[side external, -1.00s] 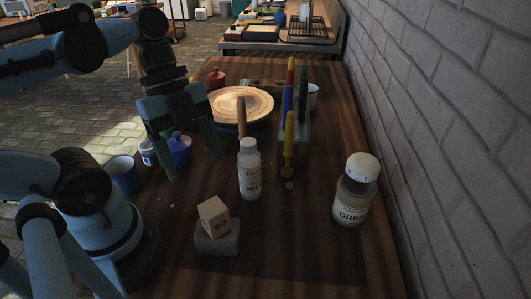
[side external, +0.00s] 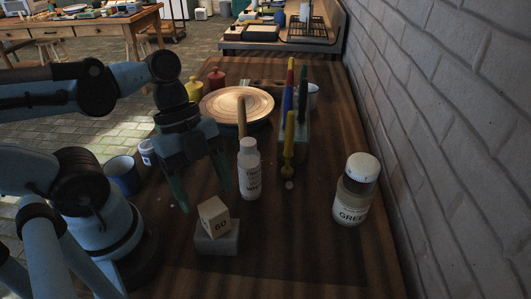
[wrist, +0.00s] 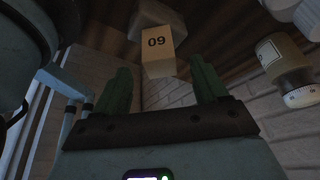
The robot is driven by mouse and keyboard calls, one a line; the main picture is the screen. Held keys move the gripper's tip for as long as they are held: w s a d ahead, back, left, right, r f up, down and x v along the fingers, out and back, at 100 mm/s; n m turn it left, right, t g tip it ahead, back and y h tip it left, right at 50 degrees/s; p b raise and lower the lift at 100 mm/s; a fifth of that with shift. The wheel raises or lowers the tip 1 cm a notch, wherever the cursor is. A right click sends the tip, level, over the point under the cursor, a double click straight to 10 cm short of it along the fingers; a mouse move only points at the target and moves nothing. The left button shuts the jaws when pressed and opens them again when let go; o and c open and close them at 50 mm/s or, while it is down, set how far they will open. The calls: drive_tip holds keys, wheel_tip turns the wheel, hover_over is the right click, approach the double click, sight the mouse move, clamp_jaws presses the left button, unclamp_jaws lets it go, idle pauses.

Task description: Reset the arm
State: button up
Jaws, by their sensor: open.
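My gripper (side external: 204,194) is open and empty, its green fingers pointing down over the left part of the wooden table (side external: 290,255). It hangs left of the white bottle (side external: 249,172) and behind the wooden block marked 60 (side external: 214,217), which sits on a grey block (side external: 217,240). In the wrist view the gripper fingers (wrist: 160,88) are spread apart, with the block (wrist: 157,50) showing beyond and between them. The blue pot seen earlier is hidden behind my gripper.
A round plate (side external: 237,103) lies at the back. Coloured upright tools (side external: 290,100) stand in a holder right of it. A jar (side external: 354,190) stands near the brick wall at right. A blue cup (side external: 123,176) is at left. The table front right is clear.

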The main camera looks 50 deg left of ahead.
sight(209, 203)
drive_tip(key=shift+x, duration=3.05)
drive_tip(key=shift+r, duration=0.15)
drive_tip(key=v, duration=1.2)
drive_tip(key=x, duration=1.2)
drive_tip(key=shift+f, duration=0.2)
drive_tip(key=shift+r, duration=2.7)
wheel_tip(209, 203, up, 3)
drive_tip(key=shift+f, duration=0.1)
drive_tip(key=w+d+n+t, duration=0.1)
drive_tip(key=w+d+n, duration=0.2)
drive_tip(key=w, duration=0.3)
drive_tip(key=shift+d+n, duration=0.4)
drive_tip(key=shift+d, duration=0.05)
